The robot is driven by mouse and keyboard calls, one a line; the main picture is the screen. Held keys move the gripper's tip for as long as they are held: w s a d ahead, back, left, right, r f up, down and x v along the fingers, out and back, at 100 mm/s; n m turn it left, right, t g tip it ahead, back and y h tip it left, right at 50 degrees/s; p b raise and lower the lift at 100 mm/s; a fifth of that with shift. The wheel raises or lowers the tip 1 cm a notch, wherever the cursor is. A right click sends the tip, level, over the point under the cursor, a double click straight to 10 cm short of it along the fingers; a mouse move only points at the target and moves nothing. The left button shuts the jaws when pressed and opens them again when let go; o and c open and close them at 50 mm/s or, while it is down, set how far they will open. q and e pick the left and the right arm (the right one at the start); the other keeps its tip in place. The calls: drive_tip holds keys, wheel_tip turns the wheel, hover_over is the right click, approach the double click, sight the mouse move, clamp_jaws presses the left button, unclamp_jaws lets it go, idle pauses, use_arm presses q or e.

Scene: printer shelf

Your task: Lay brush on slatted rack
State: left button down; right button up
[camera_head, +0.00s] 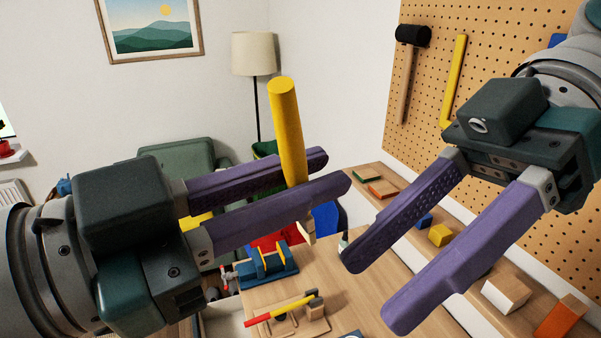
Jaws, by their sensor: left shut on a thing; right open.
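My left gripper (331,169) is shut on a long yellow rod (287,125), which looks like the brush's handle. The rod stands nearly upright, tilted slightly, and rises well above the purple fingers. A small pale end shows below them, above the workbench; bristles cannot be made out. My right gripper (371,290) is open and empty, its fingers spread over the bench at the right. I cannot pick out a slatted rack in this view.
The wooden workbench (363,318) carries a blue vise (264,264), a red-and-yellow-handled hammer (283,309) and wood pieces. A ledge at right holds coloured blocks (440,235). A pegboard (440,100) with a black mallet (412,37) rises behind. A green armchair (180,157) and lamp (254,55) stand beyond.

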drive_tip(key=s+d+f+m+t+h, duration=0.1)
drive_tip(key=s+f+m+t+h, duration=0.1)
drive_tip(key=s+f+m, duration=0.3)
drive_tip(key=s+f+m+t+h, duration=0.1)
drive_tip(key=f+m+t+h, duration=0.15)
drive_tip(key=f, duration=0.45)
use_arm(q)
drive_tip(key=s+a+r, duration=0.2)
drive_tip(key=a, duration=0.7)
drive_tip(key=s+a+r, duration=0.2)
drive_tip(key=a+r, duration=0.1)
drive_tip(key=a, duration=0.5)
drive_tip(key=shift+s+a+r+t, duration=0.15)
drive_tip(key=shift+s+a+t, duration=0.15)
drive_tip(key=shift+s+a, duration=0.05)
use_arm(e)
drive_tip(key=s+d+f+m+t+h, duration=0.1)
drive_tip(key=s+d+m+t+h, duration=0.2)
drive_tip(key=d+m, duration=0.6)
drive_tip(key=s+d+h, duration=0.1)
drive_tip(key=s+h, duration=0.1)
drive_tip(key=shift+s+d+f+m+h, duration=0.15)
drive_tip(key=shift+d+m+h, duration=0.2)
drive_tip(key=shift+t, duration=0.25)
